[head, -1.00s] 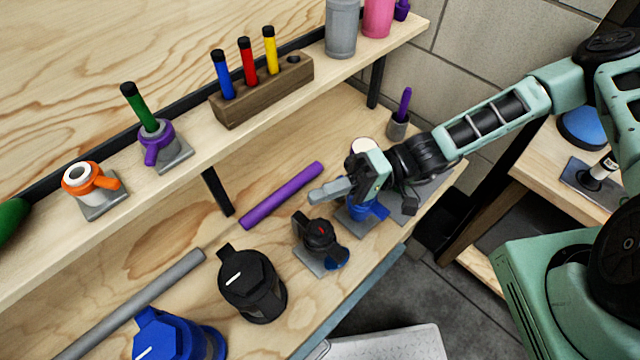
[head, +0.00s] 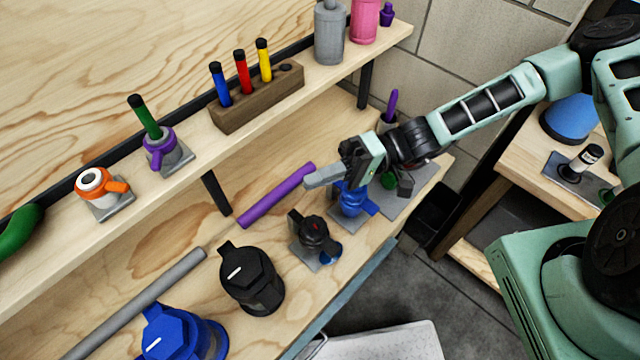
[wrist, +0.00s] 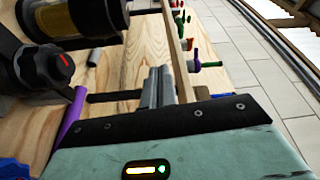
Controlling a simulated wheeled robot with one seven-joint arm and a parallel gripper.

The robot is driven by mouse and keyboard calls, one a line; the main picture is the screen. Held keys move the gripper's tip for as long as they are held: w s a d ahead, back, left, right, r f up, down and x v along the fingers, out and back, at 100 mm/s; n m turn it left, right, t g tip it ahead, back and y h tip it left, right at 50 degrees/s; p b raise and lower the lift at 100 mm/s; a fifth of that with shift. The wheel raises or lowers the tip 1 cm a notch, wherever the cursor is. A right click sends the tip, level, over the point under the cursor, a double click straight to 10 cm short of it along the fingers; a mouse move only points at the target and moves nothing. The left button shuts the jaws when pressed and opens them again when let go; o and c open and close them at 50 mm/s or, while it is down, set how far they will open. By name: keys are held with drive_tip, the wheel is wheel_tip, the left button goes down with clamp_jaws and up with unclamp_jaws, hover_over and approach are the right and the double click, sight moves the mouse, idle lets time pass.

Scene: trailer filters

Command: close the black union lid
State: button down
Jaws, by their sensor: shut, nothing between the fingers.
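The black union (head: 314,234) stands on a small grey plate on the lower bench. It has a black top with a red mark, a black tab at its left and a blue part low at its right. In the wrist view the black top with the red mark (wrist: 50,68) shows at the left. I cannot tell how far the lid is closed. My gripper (head: 309,182) is above and behind the union, apart from it, pointing left. Its fingers (wrist: 160,86) are together and empty in the wrist view.
A blue union (head: 352,200) stands just right, under my gripper. A purple rod (head: 277,195) lies behind the black union. A large black canister (head: 250,280) and a blue one (head: 180,335) stand to the left. The upper shelf (head: 200,150) runs behind.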

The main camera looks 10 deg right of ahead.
drive_tip(key=w+d+f+b, duration=0.1)
drive_tip(key=d, duration=0.1)
drive_tip(key=w+d+f+b, duration=0.1)
drive_tip(key=w+d, duration=0.1)
drive_tip(key=w+d+f+b, duration=0.1)
drive_tip(key=w+d, duration=0.1)
drive_tip(key=shift+w+d+f, duration=0.1)
drive_tip(key=shift+d+f, duration=0.2)
drive_tip(key=shift+w+d+b, duration=0.25)
drive_tip(key=shift+d+b, duration=0.05)
drive_tip(key=shift+s, duration=0.1)
